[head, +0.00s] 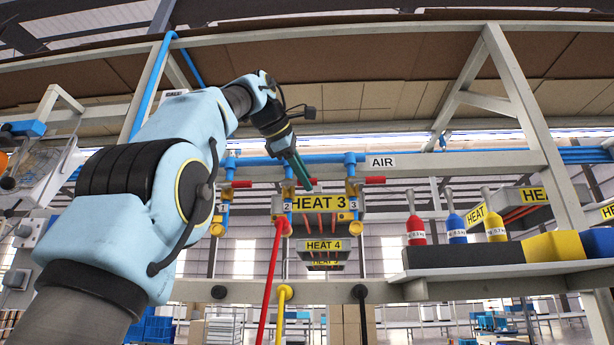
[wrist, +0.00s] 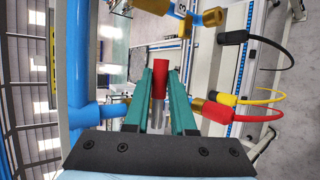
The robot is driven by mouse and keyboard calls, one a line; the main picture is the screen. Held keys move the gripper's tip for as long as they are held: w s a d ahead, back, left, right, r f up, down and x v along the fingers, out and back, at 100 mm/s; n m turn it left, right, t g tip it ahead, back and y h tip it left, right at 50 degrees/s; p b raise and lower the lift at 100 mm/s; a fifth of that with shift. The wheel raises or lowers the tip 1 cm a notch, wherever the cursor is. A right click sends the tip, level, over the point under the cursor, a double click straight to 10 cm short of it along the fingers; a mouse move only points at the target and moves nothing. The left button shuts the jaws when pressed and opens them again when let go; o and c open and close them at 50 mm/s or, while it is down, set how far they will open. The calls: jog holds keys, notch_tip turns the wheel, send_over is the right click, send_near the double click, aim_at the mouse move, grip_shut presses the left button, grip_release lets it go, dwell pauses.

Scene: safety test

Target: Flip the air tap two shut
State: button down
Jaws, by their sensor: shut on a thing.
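The tap's body is partly hidden behind the fingers.
Tap one (head: 224,208) and tap three (head: 353,205) flank it, with red handles also pointing right. A red hose (head: 269,285) hangs below tap two. A shelf with bottles (head: 457,229) stands right.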

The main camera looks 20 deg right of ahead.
jog(key=shift+f, duration=0.1)
dwell(0.4)
jog(key=c, duration=0.8)
grip_release()
jog(key=shift+o, duration=0.2)
jog(key=shift+s, duration=0.1)
